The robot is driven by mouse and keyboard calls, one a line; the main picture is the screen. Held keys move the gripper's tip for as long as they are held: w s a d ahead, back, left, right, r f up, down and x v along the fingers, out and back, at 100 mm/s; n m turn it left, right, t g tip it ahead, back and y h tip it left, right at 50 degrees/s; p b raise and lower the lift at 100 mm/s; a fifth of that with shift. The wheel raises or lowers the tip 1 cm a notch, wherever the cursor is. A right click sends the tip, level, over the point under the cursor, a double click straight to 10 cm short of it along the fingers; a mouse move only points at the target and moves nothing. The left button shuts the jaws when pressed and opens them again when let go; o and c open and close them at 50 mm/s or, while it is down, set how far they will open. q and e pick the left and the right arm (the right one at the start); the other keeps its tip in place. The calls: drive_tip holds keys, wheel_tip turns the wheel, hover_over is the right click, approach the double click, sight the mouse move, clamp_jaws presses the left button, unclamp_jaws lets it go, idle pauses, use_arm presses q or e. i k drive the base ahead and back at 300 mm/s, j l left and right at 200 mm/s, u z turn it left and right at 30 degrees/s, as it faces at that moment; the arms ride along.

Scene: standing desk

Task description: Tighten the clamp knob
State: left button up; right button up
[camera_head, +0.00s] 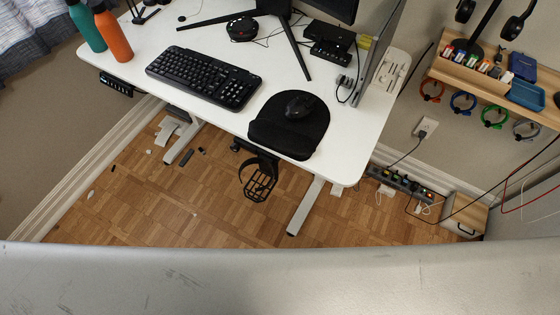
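A black clamp-on holder (258,180) with an open basket hangs below the front edge of the white desk (210,120). Neither of my grippers is in view.
A keyboard (203,77), a mouse (299,106) on its pad (290,133) and two bottles (112,36) are on the desk. A power strip (400,182) with cables lies at the right wall. A wooden shelf (500,78) hangs above. Floor below the holder is mostly clear.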

sight(234, 147)
drive_tip(key=z, duration=0.35)
drive_tip(key=j+z, duration=0.25)
drive_tip(key=z, duration=0.25)
drive_tip(key=j+z, duration=0.25)
drive_tip(key=z, duration=0.2)
drive_tip(key=j+z, duration=0.3)
drive_tip(key=z, duration=0.2)
drive_tip(key=j+z, duration=0.25)
drive_tip(key=z, duration=0.25)
